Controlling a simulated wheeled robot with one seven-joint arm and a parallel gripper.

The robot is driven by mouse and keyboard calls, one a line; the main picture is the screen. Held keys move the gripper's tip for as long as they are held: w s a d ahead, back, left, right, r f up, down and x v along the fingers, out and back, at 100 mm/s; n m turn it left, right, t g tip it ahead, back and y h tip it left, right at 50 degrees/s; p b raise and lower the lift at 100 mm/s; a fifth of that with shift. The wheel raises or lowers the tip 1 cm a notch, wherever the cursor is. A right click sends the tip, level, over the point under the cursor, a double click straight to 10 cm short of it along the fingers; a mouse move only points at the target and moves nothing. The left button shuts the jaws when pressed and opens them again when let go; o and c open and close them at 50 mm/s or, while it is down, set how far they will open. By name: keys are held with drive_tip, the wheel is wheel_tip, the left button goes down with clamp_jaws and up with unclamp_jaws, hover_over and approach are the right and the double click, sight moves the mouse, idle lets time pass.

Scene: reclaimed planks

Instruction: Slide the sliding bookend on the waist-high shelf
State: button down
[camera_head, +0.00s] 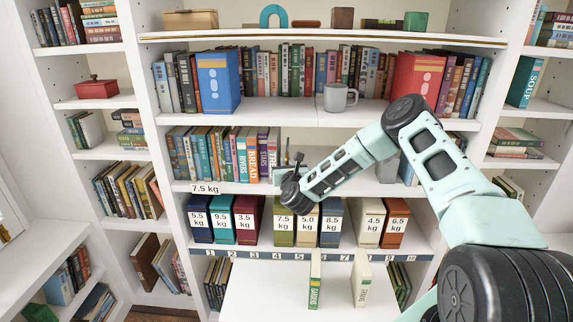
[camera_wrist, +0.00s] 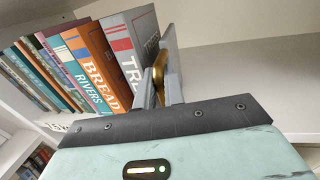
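The sliding bookend (camera_wrist: 172,45) is a grey upright plate with a brass-coloured grip. It stands at the right end of a row of books on the waist-high shelf, beside the grey-and-red TREES book (camera_wrist: 130,45). My gripper (camera_wrist: 160,88) reaches in at the bookend, with its two grey fingers close together on either side of the brass part, seemingly shut on it. In the head view my gripper (camera_head: 293,172) is just right of the row, and my wrist partly hides the bookend.
The books (camera_head: 220,153) fill the left of this shelf, with a 7.5 kg label (camera_head: 205,188) on its edge. Bare shelf (camera_wrist: 240,75) lies right of the bookend. Weight-labelled boxes (camera_head: 284,222) stand below. A grey mug (camera_head: 339,97) stands above.

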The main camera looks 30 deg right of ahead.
drive_tip(key=shift+w+a, duration=0.1)
drive_tip(key=a+b, duration=0.1)
drive_tip(key=w+a+b, duration=0.1)
drive_tip(key=shift+w+f+b, duration=0.15)
drive_tip(key=shift+f+b, duration=0.05)
drive_tip(key=shift+b, duration=0.15)
drive_tip(key=shift+w+a+r, duration=0.1)
drive_tip(key=shift+w+a, duration=0.05)
drive_tip(key=shift+a, duration=0.05)
drive_tip(key=shift+r, duration=0.15)
drive_tip(key=c, duration=1.6)
unclamp_jaws()
